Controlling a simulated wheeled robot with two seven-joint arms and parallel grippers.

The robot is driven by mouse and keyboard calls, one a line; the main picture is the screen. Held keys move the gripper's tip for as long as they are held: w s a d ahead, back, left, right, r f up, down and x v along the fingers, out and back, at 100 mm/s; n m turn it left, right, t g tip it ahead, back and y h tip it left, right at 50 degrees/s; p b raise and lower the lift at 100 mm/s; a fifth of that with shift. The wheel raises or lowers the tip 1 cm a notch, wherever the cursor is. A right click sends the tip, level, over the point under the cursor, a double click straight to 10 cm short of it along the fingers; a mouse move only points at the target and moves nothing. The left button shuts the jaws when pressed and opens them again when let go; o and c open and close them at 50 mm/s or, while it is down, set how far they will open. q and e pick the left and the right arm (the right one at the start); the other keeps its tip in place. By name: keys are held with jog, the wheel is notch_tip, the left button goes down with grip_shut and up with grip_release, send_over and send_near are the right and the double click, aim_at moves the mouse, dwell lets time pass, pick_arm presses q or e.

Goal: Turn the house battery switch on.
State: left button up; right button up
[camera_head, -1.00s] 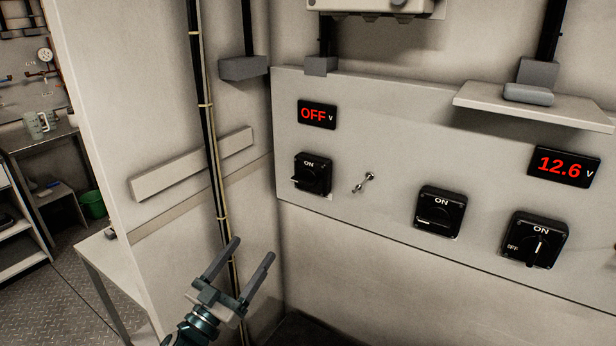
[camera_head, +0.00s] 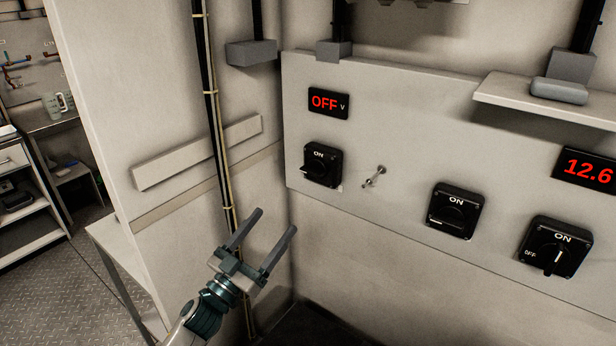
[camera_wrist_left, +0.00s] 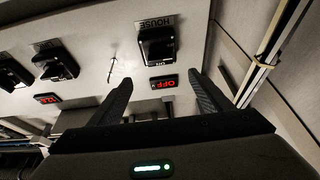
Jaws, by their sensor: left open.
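The house battery switch (camera_head: 322,165) is a black rotary switch on the grey panel, below a red OFF display (camera_head: 328,103). Its handle lies roughly level, pointing left, with ON printed above. In the left wrist view, upside down, the same switch (camera_wrist_left: 157,43) shows beside the word HOUSE. My left gripper (camera_head: 275,221) is open and empty, below and left of the switch and apart from it. In the left wrist view its fingers (camera_wrist_left: 160,78) are spread, with the switch beyond them. My right gripper is not in view.
A small metal toggle (camera_head: 375,176) sits right of the house switch. Two more rotary switches (camera_head: 456,211) (camera_head: 553,248) are farther right, near a 12.6 display (camera_head: 589,168). A shelf (camera_head: 545,103) juts out above. Cables (camera_head: 213,105) run down the wall at left.

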aim_at(309, 175)
pick_arm(q)
jog(key=p+x, duration=0.4)
jog(key=x, duration=1.1)
jog(key=shift+s+r+p, duration=0.1)
jog(key=shift+p, duration=0.25)
jog(key=shift+w+d+r, duration=0.25)
jog(key=shift+w+d, duration=0.15)
jog(key=shift+w, duration=0.2)
jog(key=c, duration=1)
